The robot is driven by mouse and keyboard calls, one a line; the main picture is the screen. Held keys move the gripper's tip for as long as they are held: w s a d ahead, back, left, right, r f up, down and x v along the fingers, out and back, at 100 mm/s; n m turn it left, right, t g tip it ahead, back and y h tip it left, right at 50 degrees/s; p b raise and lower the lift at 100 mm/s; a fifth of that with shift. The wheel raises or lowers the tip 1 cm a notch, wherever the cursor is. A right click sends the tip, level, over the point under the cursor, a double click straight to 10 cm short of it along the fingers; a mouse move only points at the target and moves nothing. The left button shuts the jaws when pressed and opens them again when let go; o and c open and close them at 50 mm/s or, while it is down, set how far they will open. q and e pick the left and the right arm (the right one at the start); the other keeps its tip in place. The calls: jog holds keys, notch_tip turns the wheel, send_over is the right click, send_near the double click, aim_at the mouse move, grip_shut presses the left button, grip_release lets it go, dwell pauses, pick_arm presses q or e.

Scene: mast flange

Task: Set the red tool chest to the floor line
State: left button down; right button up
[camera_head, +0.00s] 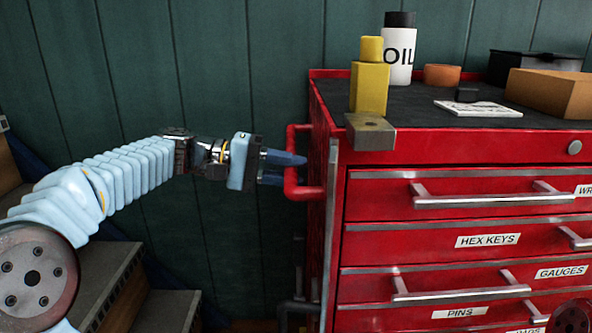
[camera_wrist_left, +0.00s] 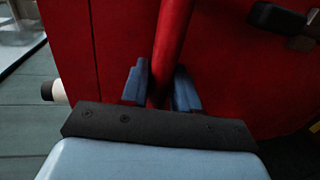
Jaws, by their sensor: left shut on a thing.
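The red tool chest (camera_head: 400,233) stands at the right in the head view, with labelled drawers and a dark top. A red side handle (camera_head: 291,188) sticks out from its left side. My left gripper (camera_head: 285,168) is at this handle. In the left wrist view the two blue fingers (camera_wrist_left: 160,88) stand on either side of the red bar (camera_wrist_left: 171,45), shut on it. The chest's red side panel (camera_wrist_left: 235,70) fills most of that view. No floor line shows in either view. My right gripper is not in view.
On the chest top stand a yellow bottle (camera_head: 369,88), a white oil bottle (camera_head: 399,55), an orange roll (camera_head: 442,75) and a cardboard box (camera_head: 552,92). A metal block (camera_head: 370,132) sits at the front left edge. A green panelled wall (camera_head: 230,70) is behind. Steps (camera_head: 130,280) stand at lower left.

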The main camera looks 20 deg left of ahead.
pick_arm(q)
jog(key=shift+s+a, duration=0.1)
jog(key=shift+a, duration=0.5)
jog(key=c, duration=1.2)
grip_release()
jog(key=shift+c, duration=0.2)
jog(key=shift+o, duration=1.3)
jog(key=shift+d, duration=0.15)
jog(key=p+v, duration=0.1)
jog(key=v, duration=1.2)
jog(key=shift+a, duration=0.4)
jog(key=shift+s, duration=0.1)
